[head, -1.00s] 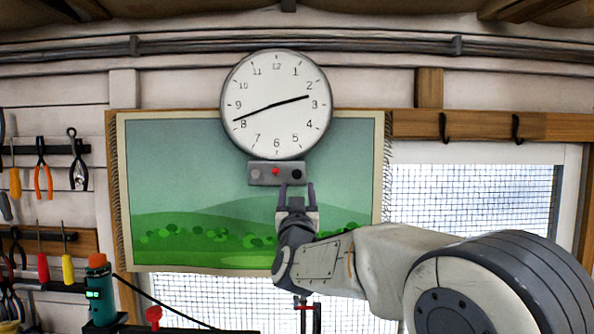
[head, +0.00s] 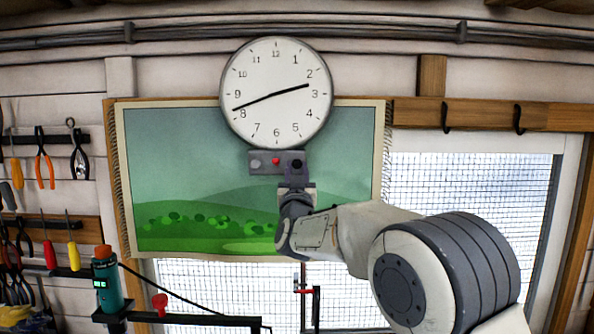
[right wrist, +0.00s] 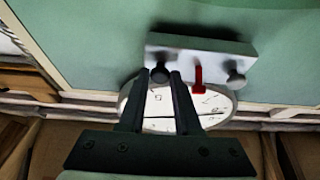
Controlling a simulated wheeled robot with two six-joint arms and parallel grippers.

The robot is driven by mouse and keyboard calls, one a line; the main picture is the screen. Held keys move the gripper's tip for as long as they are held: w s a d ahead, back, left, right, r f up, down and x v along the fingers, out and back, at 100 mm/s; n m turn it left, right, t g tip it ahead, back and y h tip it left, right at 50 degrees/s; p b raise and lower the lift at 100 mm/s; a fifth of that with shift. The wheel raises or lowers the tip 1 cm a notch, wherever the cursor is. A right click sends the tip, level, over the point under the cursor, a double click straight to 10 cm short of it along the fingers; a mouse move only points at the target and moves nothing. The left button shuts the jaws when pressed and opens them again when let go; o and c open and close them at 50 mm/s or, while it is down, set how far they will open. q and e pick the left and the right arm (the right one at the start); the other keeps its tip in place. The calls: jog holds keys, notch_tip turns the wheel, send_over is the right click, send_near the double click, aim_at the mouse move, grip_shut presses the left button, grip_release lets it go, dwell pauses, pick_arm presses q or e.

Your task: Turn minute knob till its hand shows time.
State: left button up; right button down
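A round white clock (head: 276,115) hangs on the wall. Its shorter hand points between 2 and 3, its longer hand just past 8. Below it, a grey control box (head: 265,169) carries a grey knob (head: 255,162), a red lever (head: 276,160) and a black knob (head: 297,164). No label shows which one is the minute knob. My right gripper (head: 296,171) is at the black knob from below. In the right wrist view, the right gripper (right wrist: 160,76) has its fingers on either side of the black knob (right wrist: 160,73), with slight gaps visible. My left gripper is out of view.
A landscape tapestry (head: 180,180) hangs behind the box. Pliers and screwdrivers hang on the left wall near a green-and-orange tool (head: 106,280). A hook rail (head: 480,115) and a meshed window (head: 460,200) are at the right.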

jog(key=shift+d+f+n+y+b, duration=0.1)
jog(key=shift+n+y+b, duration=0.6)
jog(key=shift+n, duration=0.4)
jog(key=n+y+b, duration=0.1)
jog(key=n+b, duration=0.1)
jog(key=n, duration=0.1)
jog(key=shift+d+y, duration=0.15)
jog(key=shift+y, duration=0.15)
jog(key=n+b, duration=0.1)
jog(key=n, duration=0.1)
jog(key=n+g+y+b, duration=0.1)
jog(key=n, duration=0.1)
jog(key=shift+d+y, duration=0.1)
jog(key=shift+y, duration=0.2)
jog(key=n, duration=0.1)
jog(key=n+y, duration=0.1)
jog(key=shift+r+n+g+b, duration=0.2)
jog(key=shift+n+g+b, duration=0.15)
jog(key=shift+n+g, duration=0.05)
jog(key=n, duration=0.1)
jog(key=n+g+y, duration=0.1)
jog(key=n, duration=0.1)
jog(key=shift+d+r, duration=0.1)
jog(key=shift+r, duration=0.1)
jog(key=shift+r+n+g+p, duration=0.1)
jog(key=shift+n+g+p, duration=0.65)
jog(key=shift+n, duration=1.05)
